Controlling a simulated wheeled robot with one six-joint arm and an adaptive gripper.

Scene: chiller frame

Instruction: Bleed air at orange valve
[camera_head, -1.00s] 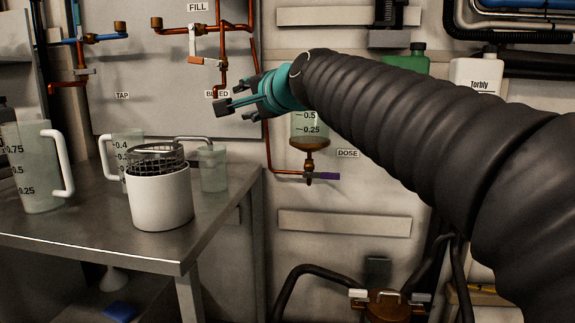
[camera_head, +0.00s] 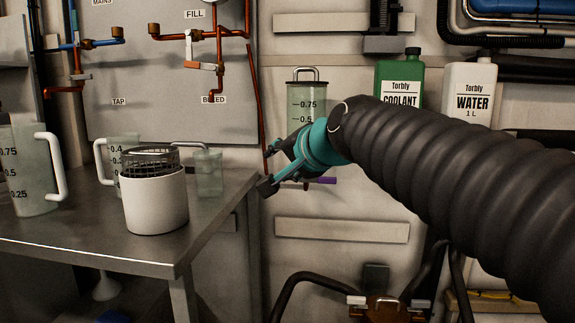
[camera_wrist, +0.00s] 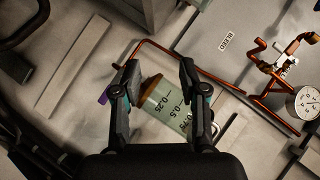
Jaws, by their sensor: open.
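The steel table (camera_head: 95,247) at left bears a white cup with a mesh basket (camera_head: 156,205), a large jug (camera_head: 28,185) and smaller vessels. The dosing vessel has a purple-handled valve (camera_head: 325,181) below. Coolant (camera_head: 399,80) and water (camera_head: 468,88) bottles stand at right.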

